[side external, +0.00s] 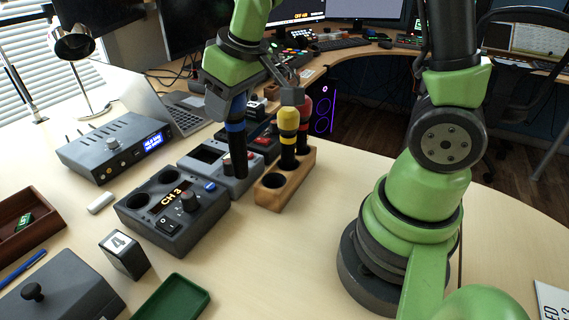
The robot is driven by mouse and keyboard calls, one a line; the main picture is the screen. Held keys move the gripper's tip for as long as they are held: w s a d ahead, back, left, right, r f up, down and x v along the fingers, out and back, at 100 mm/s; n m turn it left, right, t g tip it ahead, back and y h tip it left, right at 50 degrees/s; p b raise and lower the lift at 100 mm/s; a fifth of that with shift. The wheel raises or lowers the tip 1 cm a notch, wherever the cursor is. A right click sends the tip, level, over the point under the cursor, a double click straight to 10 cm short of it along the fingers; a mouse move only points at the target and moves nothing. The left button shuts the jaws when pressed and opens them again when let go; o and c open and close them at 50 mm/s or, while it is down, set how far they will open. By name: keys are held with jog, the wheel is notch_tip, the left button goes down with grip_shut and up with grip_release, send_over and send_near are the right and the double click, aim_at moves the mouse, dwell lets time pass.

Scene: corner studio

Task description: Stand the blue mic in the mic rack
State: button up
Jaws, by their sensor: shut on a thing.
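The blue mic (236,127) has a blue head and band and a dark handle, and stands about upright below my gripper (239,98). My gripper is shut on its upper part. The mic's lower end overlaps the grey module (243,185) in the picture; I cannot tell whether it is in a well of that module or above it. The wooden mic rack (268,202) is just to the right. A yellow mic (288,135) and a red mic (304,128) stand in it. Its front hole (273,181) is empty.
A dark CH 3 module (172,213) with round wells is to the front left of the rack. A grey box with a blue display (118,145) and a laptop (165,110) stand behind left. A number 4 block (125,255) and green tray (172,302) are in front. Table right of the rack is clear.

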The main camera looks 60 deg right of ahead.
jog(key=shift+d, duration=0.1)
jog(key=shift+s+d+f+n+y, duration=0.3)
jog(key=shift+s+d+n, duration=0.25)
jog(key=shift+d+n, duration=0.2)
jog(key=s+d+f+n+g+y, duration=0.1)
jog(key=s+d+f+n+y, duration=0.2)
jog(key=f+n, duration=0.3)
jog(key=shift+n+g, duration=0.3)
jog(key=shift+n, duration=0.95)
jog(key=shift+f, duration=0.65)
jog(key=o, duration=1.2)
jog(key=shift+o, duration=0.2)
